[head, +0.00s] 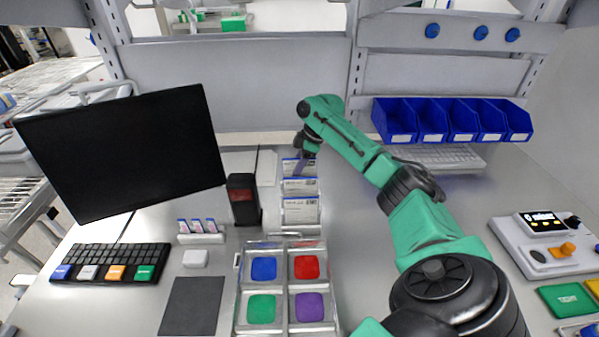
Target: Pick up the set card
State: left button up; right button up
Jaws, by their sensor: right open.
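White cards with blue bands stand in a tiered rack (284,222) at the centre of the bench. The front card (300,212) and the middle card (299,186) show clearly; a rear card (291,167) is partly covered by my right gripper. I cannot tell which one is the set card. My right gripper (301,168) is open, pointing down at the rear of the rack; whether it touches the rear card cannot be told. My left gripper is not in view.
A tray (284,286) with blue, red, green and purple compartments lies in front of the rack. A dark box (243,200), a small card stand (200,238) and a monitor (125,150) stand left. Blue bins (432,122) are at the back right; a control box (545,247) is right.

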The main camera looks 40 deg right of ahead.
grip_shut()
dwell(0.3)
notch_tip(320, 180, up, 10)
jog(key=b, duration=0.3)
jog(key=shift+r, duration=0.25)
